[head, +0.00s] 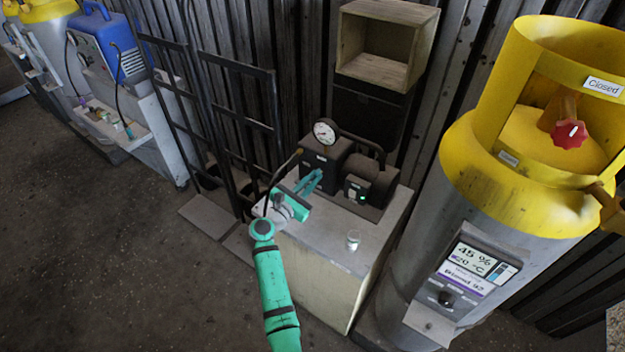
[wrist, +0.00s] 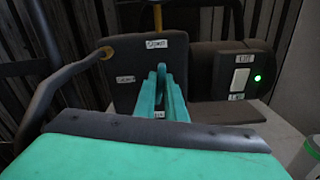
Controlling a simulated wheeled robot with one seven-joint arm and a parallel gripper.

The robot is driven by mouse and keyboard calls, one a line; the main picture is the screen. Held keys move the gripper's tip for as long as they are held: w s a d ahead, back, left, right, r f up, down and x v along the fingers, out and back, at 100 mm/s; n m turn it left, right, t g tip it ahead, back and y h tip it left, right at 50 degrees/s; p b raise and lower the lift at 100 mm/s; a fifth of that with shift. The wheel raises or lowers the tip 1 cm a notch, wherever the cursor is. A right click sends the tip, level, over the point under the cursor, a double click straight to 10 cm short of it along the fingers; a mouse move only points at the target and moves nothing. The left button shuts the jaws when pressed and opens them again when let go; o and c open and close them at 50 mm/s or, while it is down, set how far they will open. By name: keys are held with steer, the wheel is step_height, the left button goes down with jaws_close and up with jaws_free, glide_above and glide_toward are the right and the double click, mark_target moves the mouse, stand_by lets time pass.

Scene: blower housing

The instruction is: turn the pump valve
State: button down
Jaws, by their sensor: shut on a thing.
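The pump is a dark box (head: 328,153) with a round gauge (head: 325,131) on top and a motor part on its right, standing on a pale cabinet. In the wrist view its front face (wrist: 130,62) carries small white labels that are too blurred to read surely. My teal gripper (head: 314,181) reaches the front of this box from the lower left. In the wrist view its two fingers (wrist: 162,72) are close together at the box's face, shut on the pump valve. The valve itself is hidden by the fingers, so its angle cannot be told.
The motor part (head: 372,180) shows a lit green light. A small clear cup (head: 353,240) stands on the cabinet top (head: 325,240). A large yellow-topped cylinder (head: 470,150) with a red knob (head: 570,133) stands at right. A dark hand truck (head: 235,100) stands at left.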

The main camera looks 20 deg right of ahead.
steer(key=m, duration=1.1)
steer(key=shift+s+d+f+m, duration=0.15)
steer(key=shift+s+f+m, duration=0.1)
steer(key=shift+f+m, duration=0.15)
steer(key=shift+m, duration=1.7)
steer(key=c, duration=1.8)
jaws_free()
steer(key=v, duration=1)
steer(key=shift+s+a, duration=0.3)
